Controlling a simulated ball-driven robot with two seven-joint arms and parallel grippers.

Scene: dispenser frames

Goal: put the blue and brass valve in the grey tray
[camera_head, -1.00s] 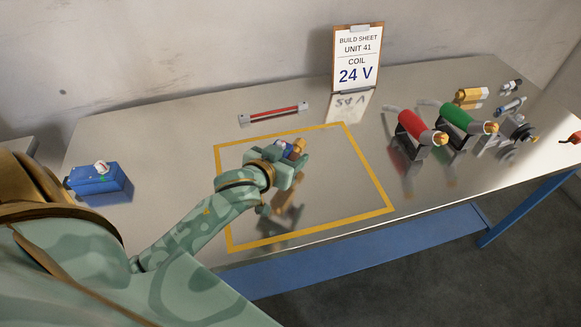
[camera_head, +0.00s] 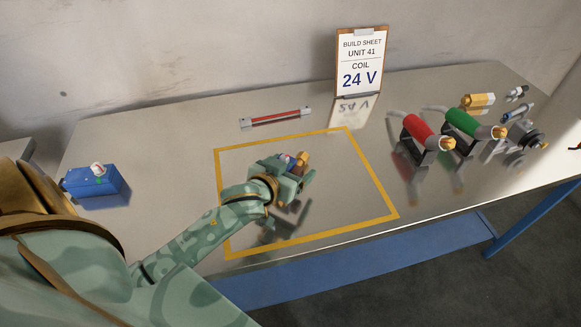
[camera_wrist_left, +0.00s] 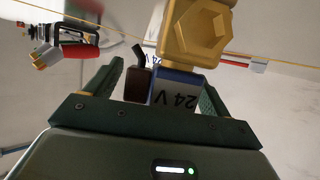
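The blue and brass valve (camera_head: 302,160) is in my left gripper (camera_head: 287,177), above the table area outlined in yellow. In the left wrist view the valve's brass hex end (camera_wrist_left: 203,32) and its blue body marked 24 V (camera_wrist_left: 178,90) show close up. A dark brown block sits beside the blue body. The fingers of my left gripper (camera_wrist_left: 160,85) stand on both sides of these parts and appear closed on them. A reflection below suggests that the valve is off the table. I see no grey tray. My right gripper is not in view.
The shiny table (camera_head: 180,150) carries a blue box (camera_head: 95,182) at left and a red bar (camera_head: 275,117) at the back. A build sheet (camera_head: 361,62) stands behind. Red (camera_head: 418,130) and green (camera_head: 462,122) cylinders, a brass part (camera_head: 478,101) and grey fittings crowd the right.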

